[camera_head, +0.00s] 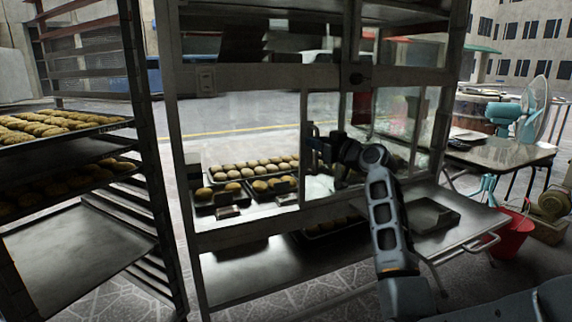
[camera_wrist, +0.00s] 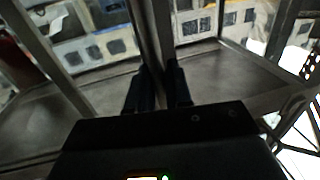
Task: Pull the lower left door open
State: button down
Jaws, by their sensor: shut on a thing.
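The metal cabinet (camera_head: 180,110) stands in the middle of the head view, with glazed doors in its lower half. The lower left door (camera_head: 240,122) shows clear glass, with trays of buns (camera_head: 255,168) behind it. My gripper (camera_head: 318,150) is at the upright between the left and right lower panes. In the wrist view its two dark fingers (camera_wrist: 157,90) lie on either side of a vertical metal bar (camera_wrist: 152,35) and are shut on it. Whether this bar is the door's handle or its edge I cannot tell. My wrist hides the fingertips in the head view.
A tray rack (camera_head: 150,150) with buns stands close at the left. A metal shelf (camera_head: 440,222) juts out at the cabinet's lower right. A red bucket (camera_head: 512,235) and a table (camera_head: 500,152) with a teal fan (camera_head: 535,105) stand at the right.

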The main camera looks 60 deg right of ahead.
jog(key=s+d+b, duration=0.2)
jog(key=s+d, duration=0.2)
jog(key=d, duration=0.2)
jog(key=shift+s+d, duration=0.2)
jog(key=shift+d, duration=0.05)
jog(key=c, duration=1.2)
grip_release()
jog(key=shift+a, duration=0.1)
jog(key=p+v, duration=0.1)
jog(key=v, duration=0.6)
jog(key=shift+s+a, duration=0.15)
jog(key=shift+s, duration=0.2)
jog(key=shift+f, duration=0.15)
